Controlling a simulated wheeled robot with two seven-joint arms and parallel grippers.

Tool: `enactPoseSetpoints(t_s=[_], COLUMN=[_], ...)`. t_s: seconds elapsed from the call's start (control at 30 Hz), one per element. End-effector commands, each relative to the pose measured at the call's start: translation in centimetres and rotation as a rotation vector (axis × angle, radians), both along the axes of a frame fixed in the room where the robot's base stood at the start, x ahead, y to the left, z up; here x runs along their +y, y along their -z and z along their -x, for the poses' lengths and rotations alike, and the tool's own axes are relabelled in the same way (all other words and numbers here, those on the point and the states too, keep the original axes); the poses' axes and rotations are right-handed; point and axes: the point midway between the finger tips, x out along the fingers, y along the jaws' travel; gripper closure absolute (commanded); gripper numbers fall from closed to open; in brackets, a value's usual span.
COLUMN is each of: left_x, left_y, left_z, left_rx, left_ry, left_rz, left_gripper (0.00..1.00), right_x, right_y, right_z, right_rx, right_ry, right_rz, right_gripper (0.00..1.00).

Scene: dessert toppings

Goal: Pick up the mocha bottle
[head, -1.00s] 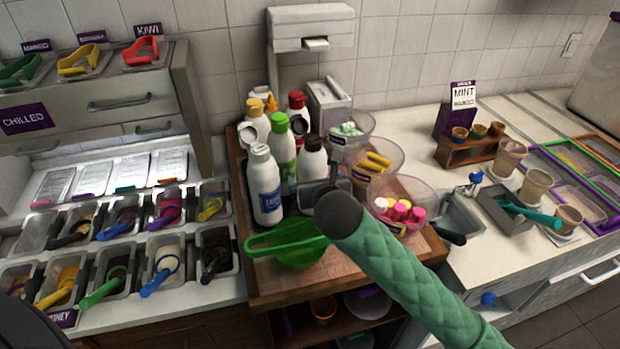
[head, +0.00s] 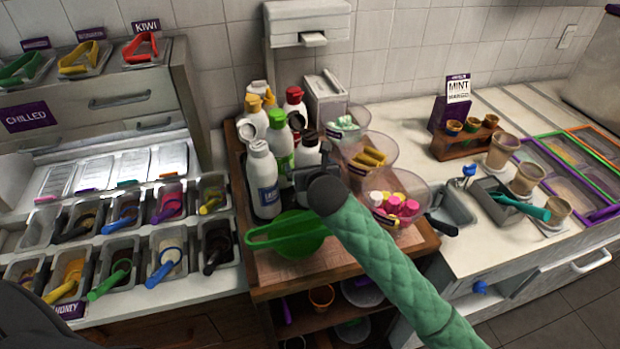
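A white bottle with a dark brown cap (head: 307,155) stands upright among the bottles on the wooden cart; I cannot read its label, but the brown cap fits mocha. My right gripper (head: 308,176), at the end of the green-sleeved arm, is at the bottle's front and hides its lower part. The fingers are mostly hidden by the wrist, so I cannot tell whether they are open, shut or touching the bottle. My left gripper is not in view.
A white bottle with a blue label (head: 264,185) stands close left, with green-capped (head: 282,140), yellow-capped and red-capped bottles behind. A green scoop (head: 290,236) lies in front. Clear topping bowls (head: 398,190) crowd the right side. Free wood is at the cart's front.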

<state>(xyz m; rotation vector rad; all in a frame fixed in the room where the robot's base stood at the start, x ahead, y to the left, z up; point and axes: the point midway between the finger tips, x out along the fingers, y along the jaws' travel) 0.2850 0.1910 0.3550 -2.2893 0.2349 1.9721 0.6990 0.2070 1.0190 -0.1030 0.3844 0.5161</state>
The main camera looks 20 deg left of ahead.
Motion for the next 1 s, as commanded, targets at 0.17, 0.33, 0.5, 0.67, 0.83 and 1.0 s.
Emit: enactPoseSetpoints(t_s=[0.17, 0.33, 0.5, 0.67, 0.83, 1.0], left_x=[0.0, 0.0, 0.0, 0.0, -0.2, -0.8], left_y=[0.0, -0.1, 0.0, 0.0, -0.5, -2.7], left_z=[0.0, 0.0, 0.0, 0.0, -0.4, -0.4], left_rx=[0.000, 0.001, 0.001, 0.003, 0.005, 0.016], left_ry=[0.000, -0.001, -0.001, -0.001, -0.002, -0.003], left_rz=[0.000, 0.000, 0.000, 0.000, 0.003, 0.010], left_gripper=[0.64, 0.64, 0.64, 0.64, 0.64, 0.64], right_x=[0.0, 0.0, 0.0, 0.0, 0.0, 0.1], right_y=[0.0, -0.3, -0.3, -0.6, -1.9, -4.1], right_z=[0.0, 0.0, 0.0, 0.0, -0.1, -0.1], right_rx=[0.000, -0.003, -0.003, -0.004, -0.006, -0.008], right_ry=[0.000, -0.001, -0.001, -0.001, -0.001, -0.002], right_rz=[0.000, -0.002, -0.002, -0.003, -0.004, -0.003], right_gripper=[0.28, 0.53, 0.53, 0.53, 0.53, 0.53])
